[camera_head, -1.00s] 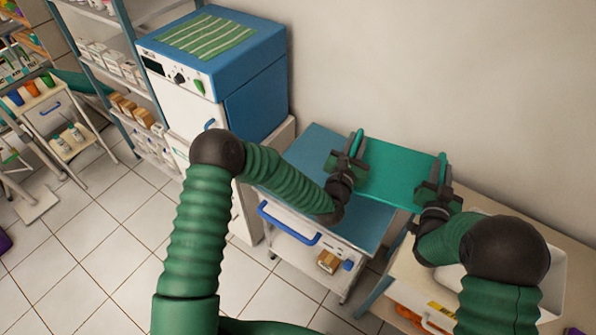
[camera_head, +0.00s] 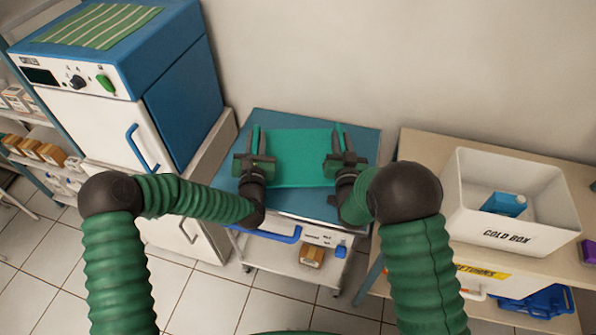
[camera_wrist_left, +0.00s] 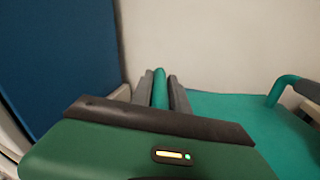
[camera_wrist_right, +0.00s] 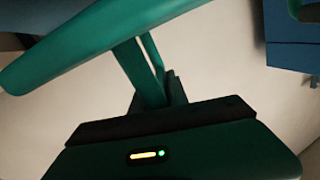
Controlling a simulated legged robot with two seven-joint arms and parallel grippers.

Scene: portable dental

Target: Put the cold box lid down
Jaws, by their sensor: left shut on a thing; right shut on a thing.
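The cold box lid (camera_head: 298,160) is a flat green panel with a raised handle at each side, held over the blue top of a trolley (camera_head: 362,142). Whether it touches that top cannot be told. My left gripper (camera_head: 256,150) is shut on its left handle, which also shows between the fingers in the left wrist view (camera_wrist_left: 160,88). My right gripper (camera_head: 342,150) is shut on its right handle, seen in the right wrist view (camera_wrist_right: 140,72). The white cold box (camera_head: 508,240) stands uncovered at the right, with a blue item (camera_head: 504,204) inside.
A tall blue and white cabinet (camera_head: 185,105) stands close to the left of the trolley. A beige table (camera_head: 420,150) carries the cold box on the right. The wall is behind. Bare trolley top shows around the lid.

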